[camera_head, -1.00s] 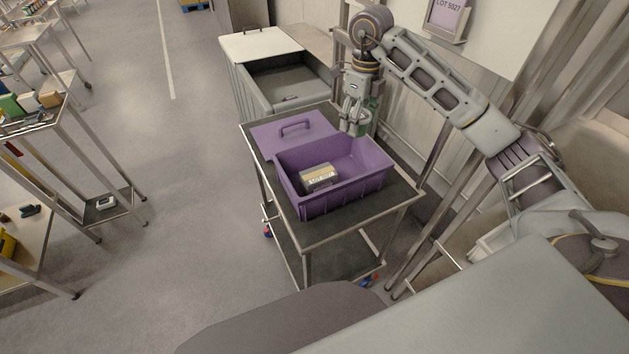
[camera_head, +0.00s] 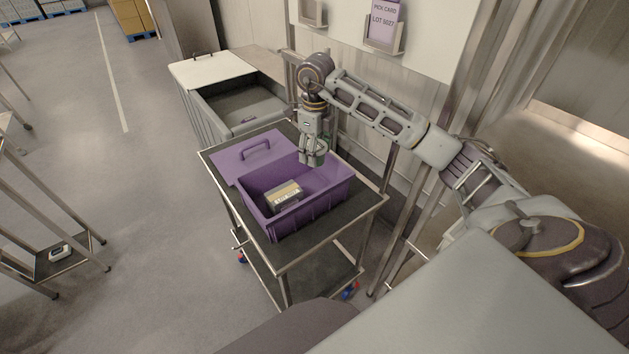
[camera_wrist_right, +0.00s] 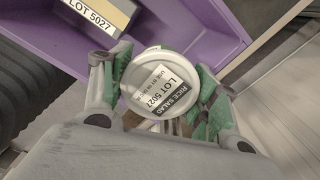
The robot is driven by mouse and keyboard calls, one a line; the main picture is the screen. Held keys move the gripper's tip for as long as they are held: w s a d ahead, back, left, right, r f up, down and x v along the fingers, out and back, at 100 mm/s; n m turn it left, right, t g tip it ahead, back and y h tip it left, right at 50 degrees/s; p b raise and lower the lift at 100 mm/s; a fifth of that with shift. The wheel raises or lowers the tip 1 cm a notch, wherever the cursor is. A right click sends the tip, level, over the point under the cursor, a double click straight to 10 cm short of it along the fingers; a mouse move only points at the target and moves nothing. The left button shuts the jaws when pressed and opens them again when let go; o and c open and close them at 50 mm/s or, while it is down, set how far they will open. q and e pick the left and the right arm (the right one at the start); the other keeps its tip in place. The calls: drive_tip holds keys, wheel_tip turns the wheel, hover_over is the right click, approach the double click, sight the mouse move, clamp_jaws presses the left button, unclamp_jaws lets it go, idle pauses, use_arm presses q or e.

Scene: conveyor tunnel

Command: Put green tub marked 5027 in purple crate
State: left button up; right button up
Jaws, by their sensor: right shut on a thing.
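The purple crate (camera_head: 318,208) stands open on a dark-topped cart in the head view; its wall also shows in the wrist view (camera_wrist_right: 205,22). My right gripper (camera_head: 313,157) is at the crate's back edge, pointing down. In the wrist view the right gripper (camera_wrist_right: 158,92) is shut on a tub (camera_wrist_right: 160,82) with a pale round lid labelled LOT 5027 and RICE SALAD. Green shows on both sides of the lid; the tub's body is mostly hidden. A box (camera_head: 284,197) marked LOT 5027 lies inside the crate at the left. My left gripper is out of view.
A purple lid (camera_head: 248,158) with a handle lies on the cart (camera_head: 330,238) behind the crate. A grey bin (camera_head: 232,108) stands behind the cart. The crate's right part looks empty.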

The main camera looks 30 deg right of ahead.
drive_tip(key=shift+f+p, duration=0.65)
drive_tip(key=shift+f, duration=3.7)
drive_tip(key=shift+f, duration=0.1)
drive_tip(key=shift+f+p, duration=0.3)
drive_tip(key=shift+f, duration=1.55)
drive_tip(key=shift+f, duration=0.1)
drive_tip(key=o, duration=1.2)
drive_tip(key=shift+c, duration=0.2)
